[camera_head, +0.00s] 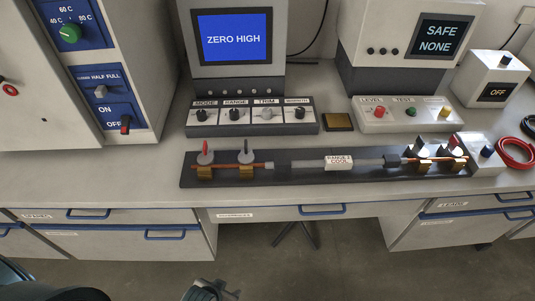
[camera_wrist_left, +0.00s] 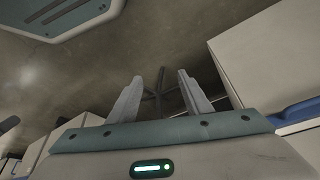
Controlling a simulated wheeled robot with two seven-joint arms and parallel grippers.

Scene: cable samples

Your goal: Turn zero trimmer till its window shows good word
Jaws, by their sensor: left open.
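The blue window (camera_head: 233,40) on the grey instrument reads "ZERO HIGH". Below it is a control box with several knobs on a row labelled MODE, RANGE, TRIM and a last label too small to read surely. The TRIM knob (camera_head: 266,114) is pale, unlike its dark neighbours. My left gripper (camera_head: 205,290) is at the bottom edge of the head view, low in front of the bench and far from the knob. In the left wrist view its two fingers (camera_wrist_left: 157,92) are apart with nothing between them. My right gripper is not in view.
A black board (camera_head: 290,180) with clamps and a cable sample lies in front of the control box. A second instrument reading "SAFE NONE" (camera_head: 441,38) stands right, above a button box (camera_head: 400,115). A switch panel stands left. Drawer handles (camera_head: 322,210) jut from the bench front.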

